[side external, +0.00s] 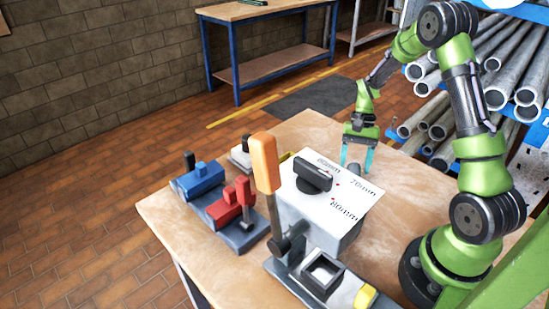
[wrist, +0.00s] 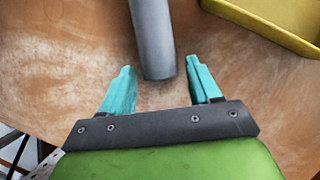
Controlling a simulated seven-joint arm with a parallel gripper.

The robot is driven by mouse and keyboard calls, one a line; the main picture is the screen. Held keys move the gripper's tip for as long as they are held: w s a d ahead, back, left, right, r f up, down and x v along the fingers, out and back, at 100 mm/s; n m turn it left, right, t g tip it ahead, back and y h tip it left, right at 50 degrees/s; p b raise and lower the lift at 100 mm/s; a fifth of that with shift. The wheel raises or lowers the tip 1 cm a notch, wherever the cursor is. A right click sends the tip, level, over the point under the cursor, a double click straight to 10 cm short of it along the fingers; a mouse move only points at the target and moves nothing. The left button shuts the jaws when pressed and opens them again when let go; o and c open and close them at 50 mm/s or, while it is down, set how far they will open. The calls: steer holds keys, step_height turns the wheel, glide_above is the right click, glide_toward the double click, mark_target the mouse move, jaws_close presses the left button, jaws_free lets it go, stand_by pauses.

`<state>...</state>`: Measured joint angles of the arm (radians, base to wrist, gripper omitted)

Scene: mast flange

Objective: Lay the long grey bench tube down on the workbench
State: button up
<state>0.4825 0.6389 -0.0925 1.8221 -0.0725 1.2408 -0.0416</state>
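My gripper (side external: 356,158) is low over the workbench (side external: 310,127), behind the white-topped box, with its two teal fingers apart. In the wrist view the fingers (wrist: 156,88) are open with nothing gripped between them. A smooth grey tube (wrist: 153,38) shows just ahead of the fingers, roughly centred between them. Its near end lies about level with the fingertips in the picture, and its far end runs out of the top of the frame. I cannot tell whether it rests flat on the bench. The tube is not visible in the side view.
A white-topped box with a black knob (side external: 313,177) stands beside my gripper. A lever press with an orange handle (side external: 264,162) and blue and red fixtures (side external: 228,205) stand nearby. A yellow tray (wrist: 270,22) is right of the tube. A pipe rack (side external: 490,65) stands behind.

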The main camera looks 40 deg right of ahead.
steer(key=shift+o, duration=0.4)
steer(key=v, duration=1.7)
steer(key=shift+f, duration=0.1)
steer(key=s+a+r+n+t, duration=0.2)
steer(key=s+a+t, duration=0.1)
steer(key=a, duration=0.5)
steer(key=s+a+r+n+t+h, duration=0.1)
steer(key=s+a+r+n+t, duration=0.2)
steer(key=s+a, duration=0.2)
steer(key=s+a+r+n+t+h, duration=0.1)
steer(key=s+a+r+n+t, duration=0.2)
steer(key=a, duration=0.8)
steer(key=shift+s+a, duration=0.4)
steer(key=shift+s, duration=0.05)
